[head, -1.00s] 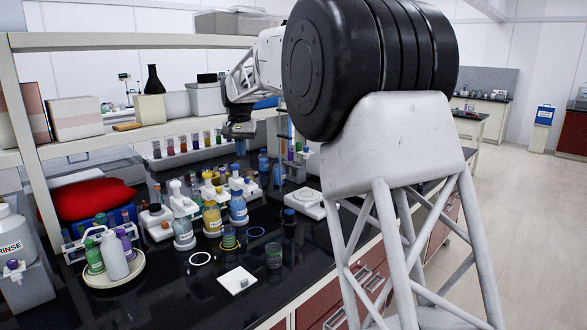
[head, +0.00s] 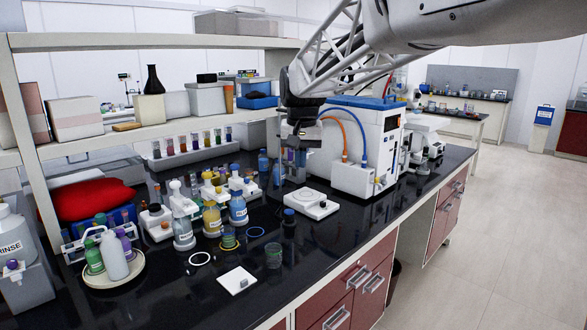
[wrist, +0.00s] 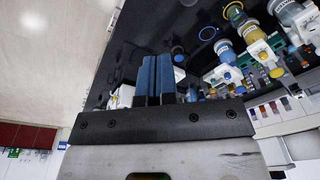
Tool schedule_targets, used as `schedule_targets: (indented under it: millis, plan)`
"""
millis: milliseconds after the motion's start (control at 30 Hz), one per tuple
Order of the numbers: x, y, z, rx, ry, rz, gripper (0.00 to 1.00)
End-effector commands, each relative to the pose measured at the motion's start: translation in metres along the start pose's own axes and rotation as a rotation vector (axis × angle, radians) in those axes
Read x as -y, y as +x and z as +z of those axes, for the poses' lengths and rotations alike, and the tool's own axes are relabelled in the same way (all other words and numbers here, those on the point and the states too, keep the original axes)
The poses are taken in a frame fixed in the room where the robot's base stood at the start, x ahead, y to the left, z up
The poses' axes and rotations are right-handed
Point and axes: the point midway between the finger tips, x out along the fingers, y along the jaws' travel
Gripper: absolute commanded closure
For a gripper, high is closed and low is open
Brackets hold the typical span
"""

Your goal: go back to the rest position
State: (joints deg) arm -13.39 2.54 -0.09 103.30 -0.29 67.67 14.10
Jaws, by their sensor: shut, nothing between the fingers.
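My gripper (head: 301,150) is in the air above the back part of the black bench, pointing down, left of the white and blue instrument. In the wrist view my gripper (wrist: 156,75) shows its blue fingers close together with nothing held between them. The fingertips are small and dark in the head view. My arm reaches in from the upper right.
The white and blue instrument (head: 362,145) stands just right of my gripper. A white flat device (head: 312,204) and several bottles, such as a yellow one (head: 212,219), stand below and left. A shelf (head: 150,41) rises behind.

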Motion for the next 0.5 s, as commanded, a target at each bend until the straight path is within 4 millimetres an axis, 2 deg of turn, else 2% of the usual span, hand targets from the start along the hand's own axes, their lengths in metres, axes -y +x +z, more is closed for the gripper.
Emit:
schedule_targets:
  millis: [100,500]
  plan:
    - [-0.02,-0.002,0.028,-0.009,0.003,0.0,1.0]
    - [-0.075,0.004,0.121,-0.037,0.004,0.004,1.0]
